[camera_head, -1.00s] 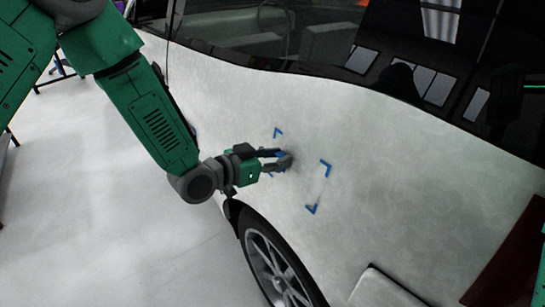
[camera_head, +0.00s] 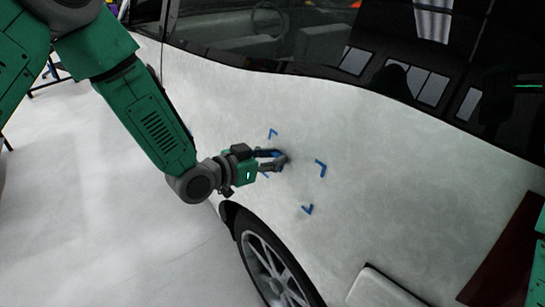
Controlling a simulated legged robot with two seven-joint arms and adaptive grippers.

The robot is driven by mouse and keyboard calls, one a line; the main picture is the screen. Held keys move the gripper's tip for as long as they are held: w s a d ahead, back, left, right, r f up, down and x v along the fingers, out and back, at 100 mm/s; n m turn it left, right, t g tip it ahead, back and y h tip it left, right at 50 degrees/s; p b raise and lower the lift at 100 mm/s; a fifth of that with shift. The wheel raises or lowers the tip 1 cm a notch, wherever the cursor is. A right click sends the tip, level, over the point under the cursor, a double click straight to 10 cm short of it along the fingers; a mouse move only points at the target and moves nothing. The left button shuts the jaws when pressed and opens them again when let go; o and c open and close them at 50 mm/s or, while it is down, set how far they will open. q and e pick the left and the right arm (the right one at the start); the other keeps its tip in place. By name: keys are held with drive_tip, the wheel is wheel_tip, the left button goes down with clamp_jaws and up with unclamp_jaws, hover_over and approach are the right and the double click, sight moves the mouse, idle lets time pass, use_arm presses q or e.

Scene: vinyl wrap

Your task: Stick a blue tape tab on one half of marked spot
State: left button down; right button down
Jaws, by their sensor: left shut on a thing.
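The marked spot is set off by blue corner marks on the white car panel (camera_head: 390,180). The upper mark (camera_head: 272,133), the right mark (camera_head: 321,168) and the lower mark (camera_head: 308,209) show clearly. Another blue mark is partly hidden behind my left gripper (camera_head: 279,161). My left gripper is at the left side of the marked spot, its fingertips at or very near the panel. It is shut on a small blue tape tab (camera_head: 277,155), mostly hidden by the fingers. My right gripper is not in view; only a green piece of my arm shows at the right edge.
The car's dark windows (camera_head: 330,45) run above the panel. A wheel (camera_head: 270,268) sits below the gripper. A dark red piece (camera_head: 503,250) is at the lower right. The panel right of the marks is clear, and pale floor (camera_head: 110,210) lies to the left.

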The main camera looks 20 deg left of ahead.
use_arm(q)
drive_tip(key=c, duration=1.3)
unclamp_jaws()
drive_tip(key=shift+w+d, duration=0.1)
drive_tip(key=shift+d, duration=0.05)
